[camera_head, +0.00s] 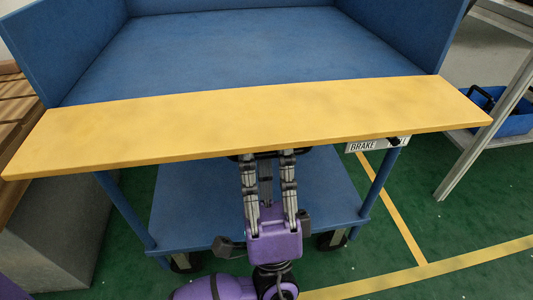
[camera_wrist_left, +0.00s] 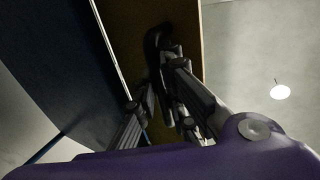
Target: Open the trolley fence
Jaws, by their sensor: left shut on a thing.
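The trolley fence (camera_head: 250,118) is a yellow panel across the front of the blue trolley (camera_head: 230,45). Its broad face shows from above, so it leans outward or lies near flat; the exact angle I cannot tell. My left gripper (camera_head: 268,160) comes up from below to the fence's front edge, its fingertips partly hidden under the panel. In the left wrist view my left gripper (camera_wrist_left: 172,75) is shut on a black handle (camera_wrist_left: 154,42) on the fence's dark-looking face (camera_wrist_left: 187,18). My right gripper is not in view.
A white BRAKE label (camera_head: 363,147) with a black knob sits under the fence at right. The trolley's lower shelf (camera_head: 190,205) is empty. Wooden slats on a grey block (camera_head: 60,235) stand close at left. A bench with a blue bin (camera_head: 515,124) stands at right.

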